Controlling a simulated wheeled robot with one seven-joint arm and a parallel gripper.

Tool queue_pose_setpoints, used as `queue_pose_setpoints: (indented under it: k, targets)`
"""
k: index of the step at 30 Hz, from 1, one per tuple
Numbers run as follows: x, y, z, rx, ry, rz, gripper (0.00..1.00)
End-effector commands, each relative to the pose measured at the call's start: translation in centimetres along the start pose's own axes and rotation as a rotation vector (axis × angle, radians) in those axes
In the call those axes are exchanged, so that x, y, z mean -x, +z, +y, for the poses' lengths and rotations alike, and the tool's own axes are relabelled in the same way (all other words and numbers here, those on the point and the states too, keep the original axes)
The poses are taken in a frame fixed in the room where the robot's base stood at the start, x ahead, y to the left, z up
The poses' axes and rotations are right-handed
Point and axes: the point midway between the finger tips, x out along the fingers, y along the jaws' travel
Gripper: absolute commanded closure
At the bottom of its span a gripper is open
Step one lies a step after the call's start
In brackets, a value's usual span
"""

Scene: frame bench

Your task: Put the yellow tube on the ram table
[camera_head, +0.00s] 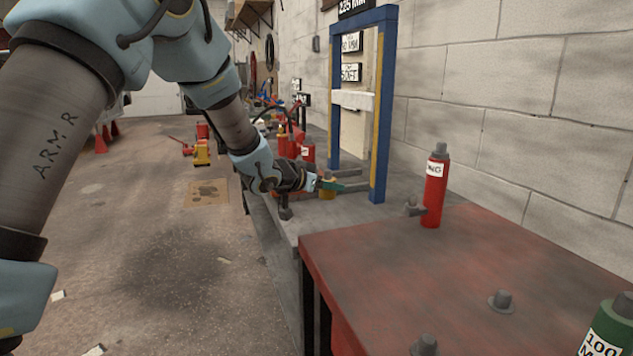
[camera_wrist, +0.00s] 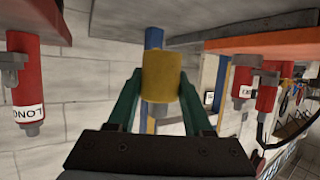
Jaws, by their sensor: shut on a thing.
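My gripper (camera_head: 326,187) is low over the grey bench, in front of the blue press frame (camera_head: 387,85). In the wrist view its green fingers (camera_wrist: 160,82) are shut on the yellow tube (camera_wrist: 160,76), one on each side. The tube also shows in the head view (camera_head: 328,193), partly covered by the fingers. The wrist view looks upside down, with a blue post (camera_wrist: 154,38) behind the tube. I cannot make out for sure which surface is the ram table, or whether the tube touches anything below it.
A red cylinder (camera_head: 435,187) with a white label stands near the red-topped table (camera_head: 400,258). Several red cylinders stand behind my gripper, one of them here (camera_head: 308,151). A green bottle (camera_head: 612,330) is at the lower right. The red table's middle is mostly clear.

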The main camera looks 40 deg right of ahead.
Motion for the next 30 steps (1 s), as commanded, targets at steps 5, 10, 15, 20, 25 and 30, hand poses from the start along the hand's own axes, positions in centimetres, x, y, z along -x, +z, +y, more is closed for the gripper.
queue_pose_setpoints:
  k: [5, 10, 15, 20, 25, 30]
  targets:
    - [-1.3, 3.2, 0.0, 0.003, 0.000, -0.002, 1.00]
    - [-1.8, 4.4, 0.0, 0.002, -0.001, 0.000, 1.00]
    - [-2.6, 6.3, 0.0, 0.003, 0.000, -0.003, 1.00]
    - [-3.1, 7.7, -0.1, 0.002, -0.002, 0.000, 1.00]
    - [-3.1, 7.6, -0.1, 0.001, -0.002, 0.001, 1.00]
    - [-3.3, 8.0, -0.1, 0.002, -0.002, 0.001, 1.00]
